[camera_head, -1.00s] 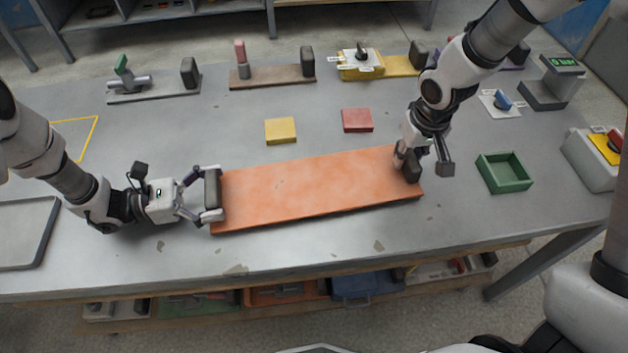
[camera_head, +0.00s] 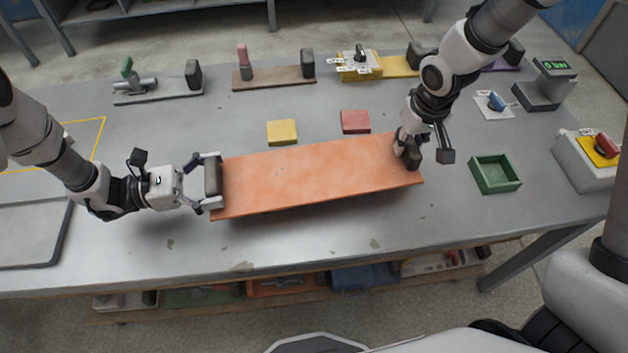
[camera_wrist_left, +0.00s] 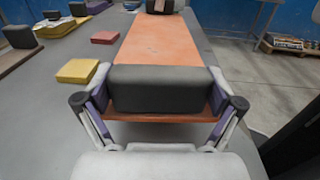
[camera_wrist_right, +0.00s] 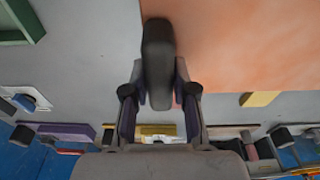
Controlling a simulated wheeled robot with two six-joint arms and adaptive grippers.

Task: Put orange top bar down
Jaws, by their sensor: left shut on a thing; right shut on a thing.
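The orange top bar (camera_head: 310,178) is a long flat board, held level a little above the grey table, with a shadow below its front edge. My left gripper (camera_head: 212,181) is shut on the black block at its left end; this end also shows in the left wrist view (camera_wrist_left: 160,88). My right gripper (camera_head: 408,151) is shut at its right end, near the back corner. In the right wrist view a black block (camera_wrist_right: 158,65) sits between the fingers beside the orange board (camera_wrist_right: 240,45). The board's underside is hidden.
A yellow block (camera_head: 282,132) and a red block (camera_head: 355,121) lie just behind the board. A green open box (camera_head: 495,173) stands to its right. A grey tray (camera_head: 30,235) is at the left. Several fixtures line the back. The table's front strip is clear.

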